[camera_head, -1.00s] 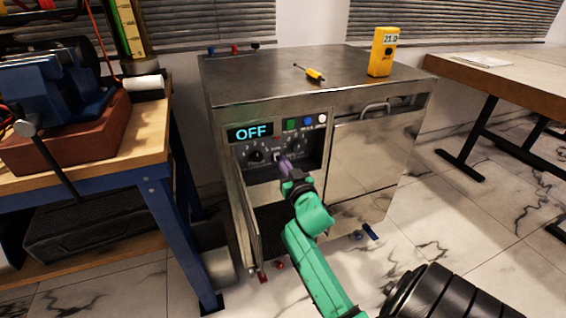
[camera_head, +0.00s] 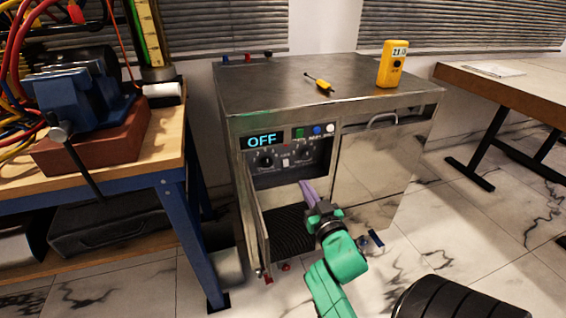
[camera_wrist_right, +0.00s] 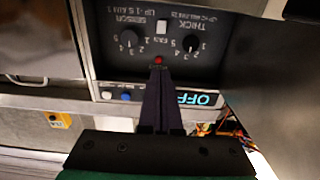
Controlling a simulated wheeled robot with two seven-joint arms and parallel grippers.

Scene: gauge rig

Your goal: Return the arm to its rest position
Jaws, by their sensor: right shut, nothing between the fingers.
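My right gripper (camera_head: 305,188) is on the green arm in the head view, in front of the open bay of the steel gauge cabinet (camera_head: 385,175). Its purple fingers are together and empty, pointing at the cabinet. It is below the control panel (camera_head: 290,160), apart from it as far as I can tell. In the right wrist view the shut fingers (camera_wrist_right: 160,103) point toward the panel (camera_wrist_right: 160,55), which appears upside down with two knobs and a white switch. The display (camera_head: 261,141) reads OFF. My left gripper is not in view.
The cabinet's open door (camera_head: 255,225) stands left of the gripper. A screwdriver (camera_head: 320,84) and a yellow meter (camera_head: 392,64) are on the cabinet top. A workbench (camera_head: 165,150) with a blue vise (camera_head: 85,100) is at left, a wooden table (camera_head: 510,88) at right.

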